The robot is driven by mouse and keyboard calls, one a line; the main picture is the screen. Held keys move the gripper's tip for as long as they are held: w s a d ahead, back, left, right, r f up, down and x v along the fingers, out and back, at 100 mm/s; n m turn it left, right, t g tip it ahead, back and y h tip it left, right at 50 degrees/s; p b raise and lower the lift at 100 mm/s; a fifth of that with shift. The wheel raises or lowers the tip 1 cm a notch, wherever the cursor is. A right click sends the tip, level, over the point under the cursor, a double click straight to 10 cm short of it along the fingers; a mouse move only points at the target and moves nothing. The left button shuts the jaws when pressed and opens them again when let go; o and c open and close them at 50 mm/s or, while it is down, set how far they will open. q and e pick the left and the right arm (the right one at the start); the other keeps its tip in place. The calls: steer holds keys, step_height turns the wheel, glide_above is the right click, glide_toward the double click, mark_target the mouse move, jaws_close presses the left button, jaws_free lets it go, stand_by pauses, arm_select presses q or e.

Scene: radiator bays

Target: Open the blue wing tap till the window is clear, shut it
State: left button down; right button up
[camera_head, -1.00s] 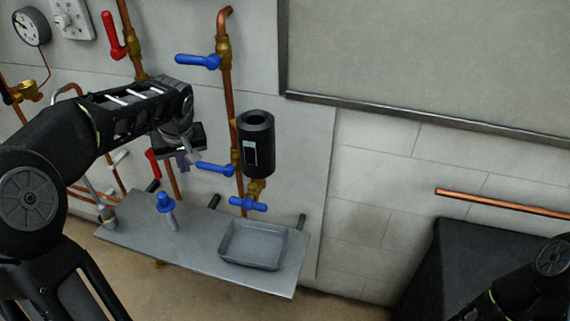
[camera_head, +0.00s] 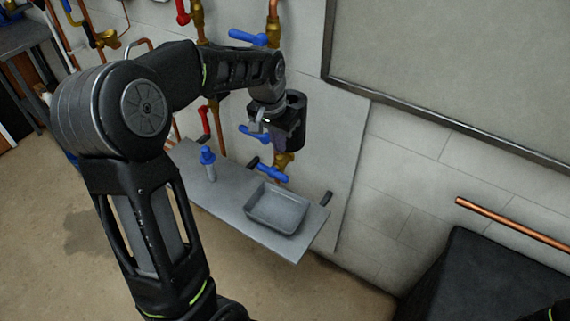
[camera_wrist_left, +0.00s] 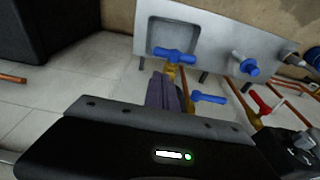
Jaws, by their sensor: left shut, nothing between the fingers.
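The cylinder's window is hidden behind my left gripper and wrist. My left gripper (camera_head: 287,139) is shut and empty, in front of the cylinder's lower part and above the wing tap, apart from the tap in the picture. My right gripper is not in view.
A blue lever (camera_head: 250,133) is close left of my gripper, another blue lever (camera_head: 248,37) higher up. A blue-topped item (camera_head: 208,158) stands on the grey shelf (camera_head: 230,205) left of the tray. A red lever (camera_head: 204,122) and copper pipes are further left. A black block (camera_head: 470,275) stands at right.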

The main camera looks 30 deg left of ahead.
mark_target(272, 173)
arm_select(q)
steer(key=f, duration=0.3)
steer(key=w+f+p, duration=0.1)
steer(key=f, duration=0.2)
steer(key=w+f+p, duration=0.1)
steer(key=f, duration=0.3)
stand_by(0.5)
